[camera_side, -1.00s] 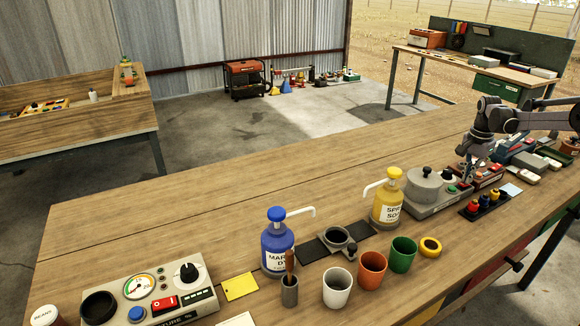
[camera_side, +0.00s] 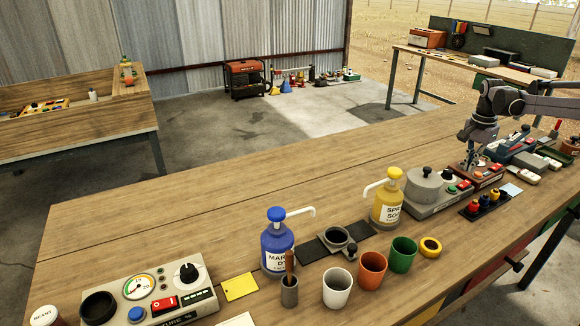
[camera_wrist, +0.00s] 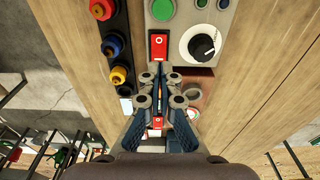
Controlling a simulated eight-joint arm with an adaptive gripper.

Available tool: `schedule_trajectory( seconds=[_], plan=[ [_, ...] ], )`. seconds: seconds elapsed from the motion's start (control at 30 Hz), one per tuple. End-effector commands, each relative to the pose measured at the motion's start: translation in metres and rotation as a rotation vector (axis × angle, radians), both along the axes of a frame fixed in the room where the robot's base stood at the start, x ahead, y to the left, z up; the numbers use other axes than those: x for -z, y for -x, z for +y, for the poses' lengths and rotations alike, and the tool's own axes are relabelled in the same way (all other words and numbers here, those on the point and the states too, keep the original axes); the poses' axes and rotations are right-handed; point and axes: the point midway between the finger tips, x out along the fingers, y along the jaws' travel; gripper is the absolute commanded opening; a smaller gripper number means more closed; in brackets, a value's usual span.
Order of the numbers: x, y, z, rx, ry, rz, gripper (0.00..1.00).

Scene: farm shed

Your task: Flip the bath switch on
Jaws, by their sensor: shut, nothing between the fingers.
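The grey unit with a lidded pot, which looks like the bath (camera_side: 424,208), stands on the bench at right in the side view. Its red rocker switch (camera_side: 464,185) is at its right end, by a green button and a dial. In the wrist view the red switch (camera_wrist: 159,46) shows a white O mark; I cannot tell its tilt. My gripper (camera_side: 467,169) is shut and empty, pointing down just beyond the switch. In the wrist view its fingertips (camera_wrist: 159,70) lie close to the switch's near edge; contact cannot be told.
A reddish-brown unit (camera_side: 488,178) with another red switch (camera_wrist: 157,122) sits right beside the bath, partly under my fingers. A dark strip with red, blue and yellow knobs (camera_side: 484,203) lies in front. A yellow-topped bottle (camera_side: 388,205) stands left. The bench behind is clear.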

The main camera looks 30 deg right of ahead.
Motion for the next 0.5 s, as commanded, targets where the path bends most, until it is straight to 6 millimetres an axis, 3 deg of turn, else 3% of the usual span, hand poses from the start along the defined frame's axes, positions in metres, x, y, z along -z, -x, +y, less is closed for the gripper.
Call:
schedule_trajectory(
  seconds=[0.2,0.5],
  plan=[
    [-0.047,0.001,0.004,0.000,0.002,0.000,0.00],
    [-0.086,0.000,0.007,0.000,0.003,0.000,0.00]
  ],
)
